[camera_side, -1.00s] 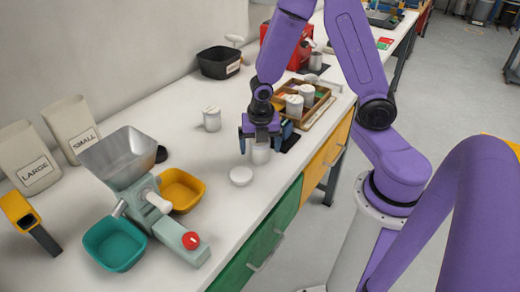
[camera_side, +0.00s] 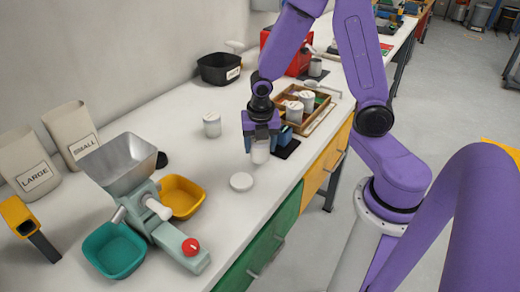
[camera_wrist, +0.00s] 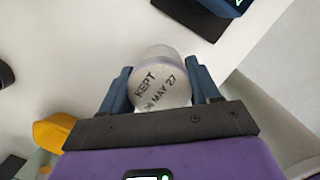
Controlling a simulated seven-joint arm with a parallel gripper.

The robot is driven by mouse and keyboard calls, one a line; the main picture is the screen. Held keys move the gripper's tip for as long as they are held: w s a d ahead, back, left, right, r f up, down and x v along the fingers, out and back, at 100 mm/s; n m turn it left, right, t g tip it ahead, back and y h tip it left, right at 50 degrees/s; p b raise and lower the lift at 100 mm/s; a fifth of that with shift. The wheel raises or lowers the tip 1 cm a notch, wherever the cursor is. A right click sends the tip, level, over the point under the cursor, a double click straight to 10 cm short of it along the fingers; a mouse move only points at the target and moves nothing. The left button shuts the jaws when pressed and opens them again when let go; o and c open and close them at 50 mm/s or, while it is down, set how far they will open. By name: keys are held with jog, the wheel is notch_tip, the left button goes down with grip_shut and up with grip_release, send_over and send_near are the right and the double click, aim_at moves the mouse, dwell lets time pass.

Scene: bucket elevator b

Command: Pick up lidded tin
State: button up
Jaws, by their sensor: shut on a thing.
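My gripper (camera_side: 261,150) points down over the front part of the white counter, and its blue fingers are shut on a pale, round lidded tin (camera_side: 260,154). In the wrist view the tin (camera_wrist: 161,82) sits upright between the two fingers (camera_wrist: 160,92). Its top faces the camera and carries dark lettering that reads "KEPT" and a date with "MAY 27". The side view does not show clearly whether the tin's base is clear of the counter.
A flat white disc (camera_side: 241,181) lies just in front. Another white tin (camera_side: 212,125) stands behind left. A wooden tray (camera_side: 322,110) with several tins is close on the right. A mill (camera_side: 155,208) with yellow (camera_side: 181,197) and teal bins (camera_side: 114,250) stands left.

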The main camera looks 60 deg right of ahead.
jog(key=s+r, duration=1)
jog(key=s, duration=0.4)
jog(key=w+d+r+m+g, duration=0.1)
jog(key=w+d+r+m, duration=0.1)
jog(key=w+d+m, duration=0.9)
jog(key=s+d+m+g, duration=0.1)
jog(key=s+d+m, duration=0.15)
jog(key=d, duration=0.75)
jog(key=s+d+m, duration=0.2)
jog(key=d+m, duration=0.2)
jog(key=d, duration=0.6)
jog(key=shift+n, duration=0.25)
jog(key=w+d+f, duration=0.8)
jog(key=d+f, duration=0.1)
jog(key=f, duration=0.1)
jog(key=shift+w+d, duration=0.4)
jog(key=shift+w+d+f, duration=0.1)
jog(key=shift+f, duration=1.6)
